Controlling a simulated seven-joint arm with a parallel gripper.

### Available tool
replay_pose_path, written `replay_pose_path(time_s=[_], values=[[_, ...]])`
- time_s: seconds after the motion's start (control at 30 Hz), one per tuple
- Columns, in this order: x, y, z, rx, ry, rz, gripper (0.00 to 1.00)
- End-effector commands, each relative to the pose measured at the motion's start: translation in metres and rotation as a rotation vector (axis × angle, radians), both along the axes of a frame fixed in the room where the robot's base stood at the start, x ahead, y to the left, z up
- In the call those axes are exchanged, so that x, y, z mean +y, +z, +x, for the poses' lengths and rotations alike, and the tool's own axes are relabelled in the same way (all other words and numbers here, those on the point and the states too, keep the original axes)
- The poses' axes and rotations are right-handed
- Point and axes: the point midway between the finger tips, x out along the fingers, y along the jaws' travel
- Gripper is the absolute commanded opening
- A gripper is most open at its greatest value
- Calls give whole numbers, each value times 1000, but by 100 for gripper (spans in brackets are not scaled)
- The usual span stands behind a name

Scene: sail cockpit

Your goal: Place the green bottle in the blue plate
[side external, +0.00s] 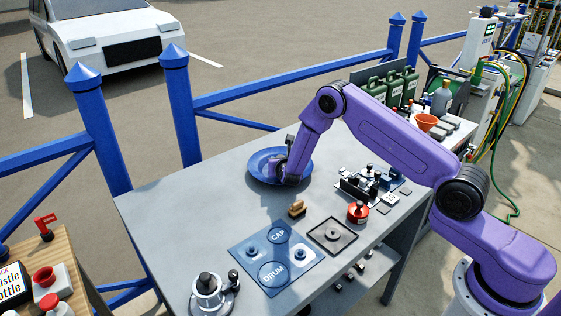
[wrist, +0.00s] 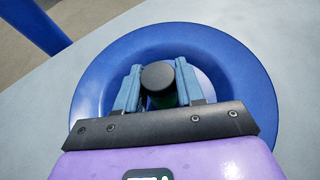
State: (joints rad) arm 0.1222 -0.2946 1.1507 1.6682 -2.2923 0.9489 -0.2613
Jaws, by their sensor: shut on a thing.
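The blue plate (side external: 258,176) lies on the grey table near its far edge, and it fills much of the wrist view (wrist: 235,75). My gripper (side external: 280,168) is over the plate, pointing down. In the wrist view my gripper (wrist: 158,82) has its two fingers on either side of the green bottle (wrist: 160,76), shut on it. The bottle's round dark cap faces the camera, with a little dark green below it. The bottle's base is hidden, so I cannot tell whether it touches the plate.
A blue railing (side external: 290,90) runs behind.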

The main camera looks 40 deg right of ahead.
Motion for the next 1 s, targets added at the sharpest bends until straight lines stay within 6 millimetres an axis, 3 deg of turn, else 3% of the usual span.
replay_pose_path(time_s=[0.03,0.07,0.1,0.13,0.57,1.0], values=[[0,-2,0,0,0,0,7],[0,-1,0,0,0,0,47],[0,-1,0,0,0,0,60],[0,-1,0,0,0,0,63],[3,4,-4,2,1,1,63],[38,32,-60,1,4,0,63]])
